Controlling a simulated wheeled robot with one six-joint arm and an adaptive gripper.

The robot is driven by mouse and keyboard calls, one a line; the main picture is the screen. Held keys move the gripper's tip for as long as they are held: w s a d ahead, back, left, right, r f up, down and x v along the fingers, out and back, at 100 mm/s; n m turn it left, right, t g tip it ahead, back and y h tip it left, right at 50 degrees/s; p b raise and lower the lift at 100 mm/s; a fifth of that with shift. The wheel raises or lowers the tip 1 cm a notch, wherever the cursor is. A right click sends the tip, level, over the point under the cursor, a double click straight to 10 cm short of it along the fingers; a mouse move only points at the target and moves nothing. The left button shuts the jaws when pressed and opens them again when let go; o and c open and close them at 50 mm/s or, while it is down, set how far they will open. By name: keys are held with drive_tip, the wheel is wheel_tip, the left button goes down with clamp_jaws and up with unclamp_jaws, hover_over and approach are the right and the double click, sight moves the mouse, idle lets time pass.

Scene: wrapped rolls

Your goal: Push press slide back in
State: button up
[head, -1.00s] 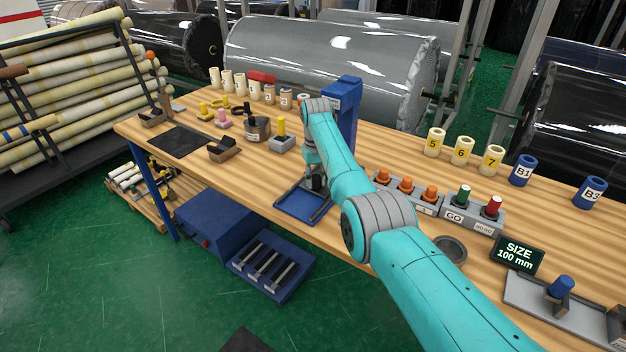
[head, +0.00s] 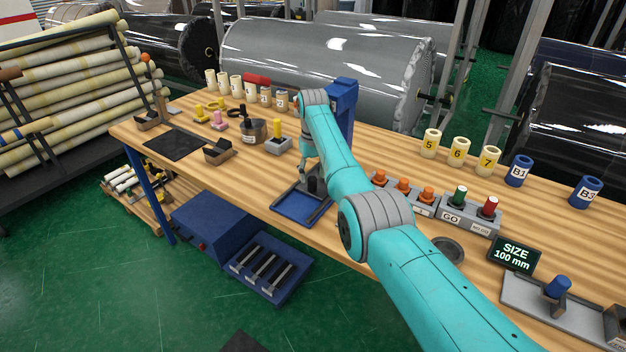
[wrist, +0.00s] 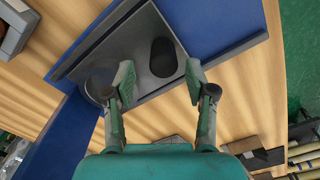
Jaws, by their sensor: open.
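The blue press (head: 341,105) stands upright on the bench, partly hidden behind my arm. A black cylinder (head: 313,186) stands on the slide. In the wrist view the slide (wrist: 235,48) and black cylinder (wrist: 163,58) lie beyond my fingertips, with a grey round part at left. My gripper (wrist: 158,83) is open and empty, with the cylinder seen between and beyond its fingers. In the head view my gripper (head: 306,150) is above the slide, partly hidden by my arm.
Left are a grey block with a yellow peg (head: 278,142) and small holders. A size display (head: 515,253) stands at right. Cream and blue cores line the back.

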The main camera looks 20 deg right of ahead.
wheel_tip(320, 180, up, 9)
idle(0.3)
idle(0.5)
